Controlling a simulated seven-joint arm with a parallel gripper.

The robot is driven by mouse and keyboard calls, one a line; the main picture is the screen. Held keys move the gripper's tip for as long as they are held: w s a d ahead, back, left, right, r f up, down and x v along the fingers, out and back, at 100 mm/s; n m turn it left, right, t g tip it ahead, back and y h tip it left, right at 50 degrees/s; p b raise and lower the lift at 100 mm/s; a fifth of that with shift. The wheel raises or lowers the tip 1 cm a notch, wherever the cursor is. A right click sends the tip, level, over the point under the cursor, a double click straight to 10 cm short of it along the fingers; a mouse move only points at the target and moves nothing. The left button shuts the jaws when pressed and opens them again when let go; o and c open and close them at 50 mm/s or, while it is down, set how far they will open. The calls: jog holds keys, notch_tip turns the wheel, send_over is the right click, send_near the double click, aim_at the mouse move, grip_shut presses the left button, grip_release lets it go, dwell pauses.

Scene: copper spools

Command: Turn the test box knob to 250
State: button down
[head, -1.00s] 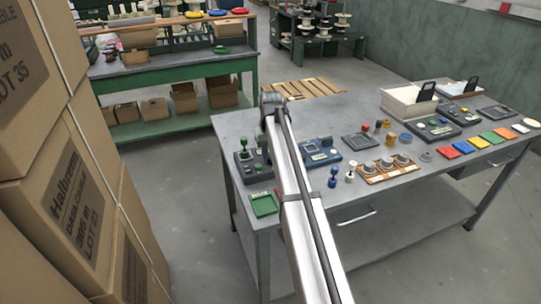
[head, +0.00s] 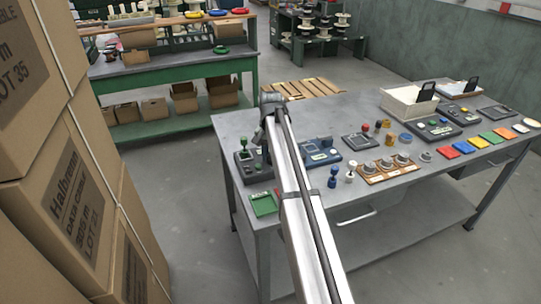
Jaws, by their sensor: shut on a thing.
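A dark test box (head: 252,168) with small controls on its top lies at the near left end of the grey workbench (head: 350,107). A green-topped handle (head: 243,142) stands at its back left. The end of my arm comes down at the back of this box. My gripper (head: 257,146) shows there only as a small grey part left of the arm. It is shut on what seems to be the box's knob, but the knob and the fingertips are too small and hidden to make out. The knob's scale and its 250 mark cannot be read.
Blue and white pegs, a wooden board with several round knobs (head: 388,170) and coloured tiles (head: 467,147) lie further right. Stacked cartons (head: 62,200) fill the left side.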

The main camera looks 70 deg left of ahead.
dwell(0.3)
jog(key=c, duration=0.8)
grip_release()
jog(key=shift+c, duration=0.2)
notch_tip(320, 180, up, 14)
jog(key=shift+w+f, duration=0.1)
